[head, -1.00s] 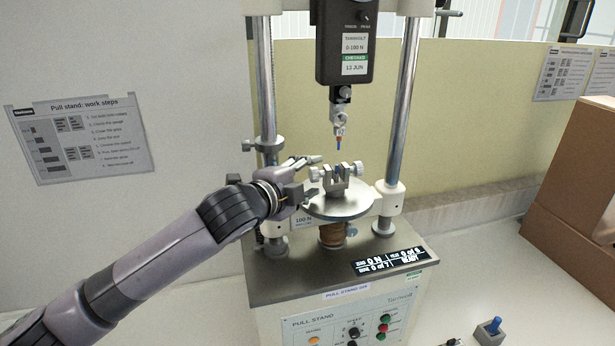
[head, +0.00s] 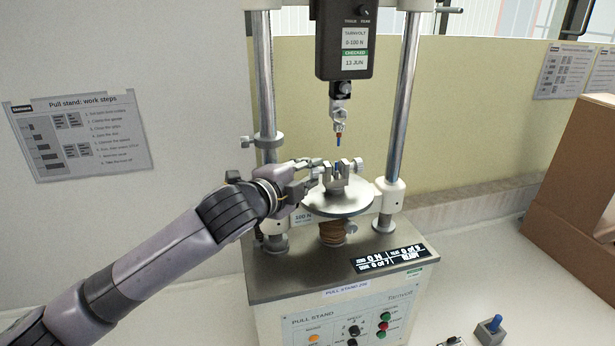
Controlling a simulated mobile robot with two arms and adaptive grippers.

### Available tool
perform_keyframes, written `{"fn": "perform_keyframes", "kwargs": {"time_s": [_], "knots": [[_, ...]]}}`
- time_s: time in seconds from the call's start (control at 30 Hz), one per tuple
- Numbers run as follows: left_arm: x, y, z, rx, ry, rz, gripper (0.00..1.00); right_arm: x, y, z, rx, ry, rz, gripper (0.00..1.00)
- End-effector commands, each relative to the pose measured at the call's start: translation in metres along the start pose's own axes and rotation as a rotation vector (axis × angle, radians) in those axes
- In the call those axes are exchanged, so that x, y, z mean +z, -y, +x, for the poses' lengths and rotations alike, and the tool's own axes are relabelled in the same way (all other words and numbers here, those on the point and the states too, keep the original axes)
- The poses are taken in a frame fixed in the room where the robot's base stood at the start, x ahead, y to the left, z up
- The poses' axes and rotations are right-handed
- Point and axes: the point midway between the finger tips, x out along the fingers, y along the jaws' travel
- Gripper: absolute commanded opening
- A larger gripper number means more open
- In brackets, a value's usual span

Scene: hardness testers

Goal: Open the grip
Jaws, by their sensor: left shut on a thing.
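The grip (head: 337,180) is a small metal vise with a screw knob on each side. It stands on the round metal plate (head: 340,203) of the pull stand, with a small blue piece upright between its jaws. My left gripper (head: 312,175) reaches in from the left, its fingers shut on the grip's left knob (head: 315,172), which they partly hide. The right knob (head: 358,165) is free. Above hangs the black force gauge (head: 343,40) with a hook and a thin blue-tipped piece. My right gripper is out of view.
Two upright columns (head: 400,110) flank the plate. The display (head: 390,257) and the panel with knobs and coloured buttons (head: 355,325) are in front. A cardboard box (head: 580,175) stands at the right. A blue-topped block (head: 491,329) sits on the bench.

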Motion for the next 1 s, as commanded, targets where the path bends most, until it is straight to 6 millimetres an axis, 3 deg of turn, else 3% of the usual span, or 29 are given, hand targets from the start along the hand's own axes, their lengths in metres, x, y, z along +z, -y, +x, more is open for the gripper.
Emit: {"fn": "perform_keyframes", "kwargs": {"time_s": [0.6,1.0], "knots": [[0.003,-0.015,0.003,-0.292,0.001,0.294,0.00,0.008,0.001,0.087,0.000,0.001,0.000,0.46],[0.003,-0.014,0.003,-0.398,0.000,0.401,0.00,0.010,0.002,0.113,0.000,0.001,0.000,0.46]]}}
